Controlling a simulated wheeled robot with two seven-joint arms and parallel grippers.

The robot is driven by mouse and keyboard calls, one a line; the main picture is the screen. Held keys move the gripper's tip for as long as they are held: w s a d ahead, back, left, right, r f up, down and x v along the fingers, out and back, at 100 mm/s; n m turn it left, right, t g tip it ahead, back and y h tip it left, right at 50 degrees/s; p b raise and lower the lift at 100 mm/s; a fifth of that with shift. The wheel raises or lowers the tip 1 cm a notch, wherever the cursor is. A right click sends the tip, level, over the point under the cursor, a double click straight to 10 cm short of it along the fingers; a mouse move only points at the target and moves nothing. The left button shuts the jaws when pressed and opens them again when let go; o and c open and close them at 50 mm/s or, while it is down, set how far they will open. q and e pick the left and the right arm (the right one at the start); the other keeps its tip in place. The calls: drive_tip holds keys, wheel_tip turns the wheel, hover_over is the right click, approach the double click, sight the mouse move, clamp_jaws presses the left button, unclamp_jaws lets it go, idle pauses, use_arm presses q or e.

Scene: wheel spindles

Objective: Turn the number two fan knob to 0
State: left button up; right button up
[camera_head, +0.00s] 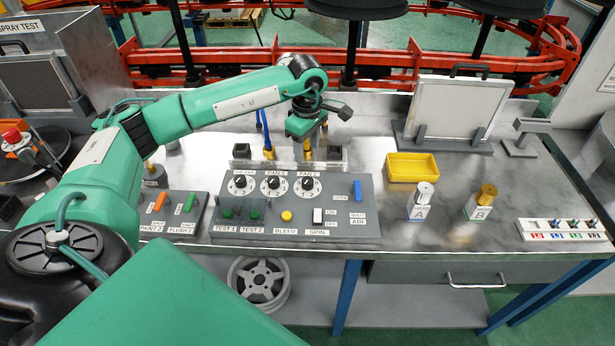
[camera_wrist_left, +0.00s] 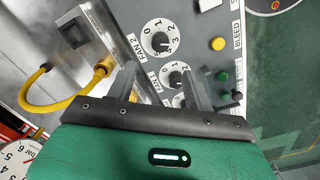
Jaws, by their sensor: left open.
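The FAN 2 knob (camera_head: 308,184) is a black knob on a white numbered dial, rightmost of three dials on the grey control panel (camera_head: 350,225). In the left wrist view the FAN 2 knob (camera_wrist_left: 160,41) shows whole, beyond my fingertips; its exact setting is too small to read surely. The FAN 1 knob (camera_head: 273,183) is beside it, and in the left wrist view it (camera_wrist_left: 178,78) is partly hidden between my fingers. My left gripper (camera_head: 308,142) is open and empty behind and above the panel's back edge, apart from the knobs. My right gripper is not in view.
A yellow bleed button (camera_head: 286,216), green test buttons and a spin switch (camera_head: 318,215) sit on the panel. Hose fittings (camera_head: 268,152) stand close behind it. A yellow tray (camera_head: 412,167) and bottles A and B are to the right, with bare bench around them.

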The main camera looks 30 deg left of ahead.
sight(307, 180)
use_arm(q)
wheel_tip(307, 180, down, 12)
drive_tip(key=p, duration=0.2)
drive_tip(key=shift+r+p, duration=0.1)
drive_tip(key=shift+p, duration=0.25)
drive_tip(key=shift+c, duration=0.2)
drive_tip(key=c, duration=0.9)
